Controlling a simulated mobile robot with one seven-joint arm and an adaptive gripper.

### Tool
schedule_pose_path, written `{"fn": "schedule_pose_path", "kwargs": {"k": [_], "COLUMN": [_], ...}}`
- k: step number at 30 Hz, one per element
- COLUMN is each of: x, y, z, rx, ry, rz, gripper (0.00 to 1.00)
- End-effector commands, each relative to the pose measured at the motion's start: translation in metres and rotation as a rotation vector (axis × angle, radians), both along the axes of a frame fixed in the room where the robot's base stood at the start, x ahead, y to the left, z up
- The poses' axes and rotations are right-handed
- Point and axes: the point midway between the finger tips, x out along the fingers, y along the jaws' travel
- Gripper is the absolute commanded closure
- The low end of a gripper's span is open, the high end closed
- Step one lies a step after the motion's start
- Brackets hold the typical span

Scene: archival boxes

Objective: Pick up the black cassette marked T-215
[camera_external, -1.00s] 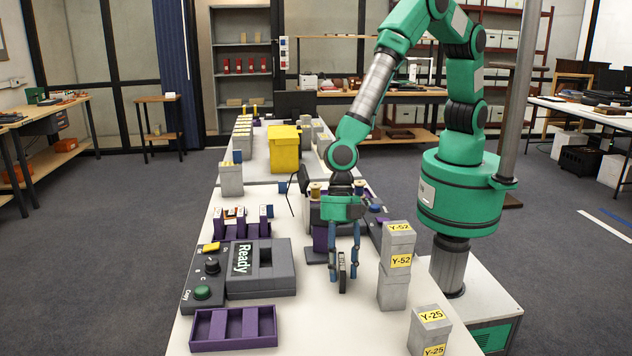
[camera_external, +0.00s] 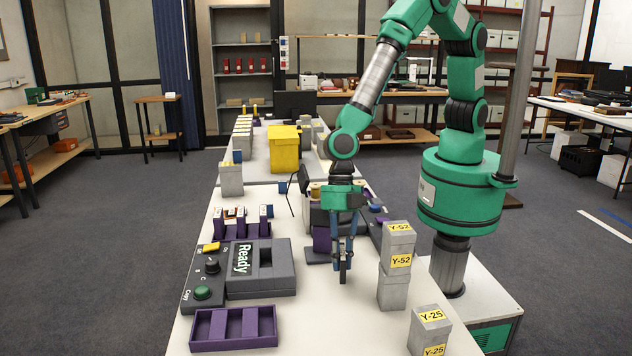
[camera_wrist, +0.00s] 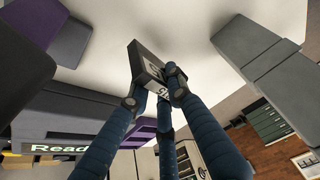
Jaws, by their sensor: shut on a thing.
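My gripper (camera_external: 344,268) is shut on a black cassette (camera_wrist: 141,64) and holds it above the white table, between the grey copier and the stacked grey boxes. In the wrist view the cassette is tilted between my blue fingers (camera_wrist: 152,98). A white label shows on it, partly covered by a finger, and I cannot read the full marking. In the external view the cassette (camera_external: 343,272) is a small dark shape, seen nearly edge-on at the fingertips.
A grey copier (camera_external: 280,283) marked Ready stands to the left, with an empty purple tray (camera_external: 193,332) in front of it. Stacked grey boxes (camera_external: 392,290) marked Y-52 stand close on the right. A purple rack (camera_external: 237,231) stands behind the copier. The table front (camera_external: 325,325) is clear.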

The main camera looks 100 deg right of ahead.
Motion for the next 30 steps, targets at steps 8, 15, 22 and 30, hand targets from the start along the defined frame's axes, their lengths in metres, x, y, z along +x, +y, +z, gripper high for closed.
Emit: {"fn": "schedule_pose_path", "kwargs": {"k": [8, 15, 22, 30], "x": [0.001, 0.0, 0.0, 0.0], "y": [0.001, 0.0, 0.0, 0.0], "z": [0.047, 0.069, 0.072, 0.071], "rx": [0.002, 0.0, 0.0, 0.0], "ry": [-0.003, 0.0, 0.0, 0.0], "rz": [0.0, 0.0, -0.001, 0.0], "gripper": [1.0, 1.0, 1.0, 1.0]}}
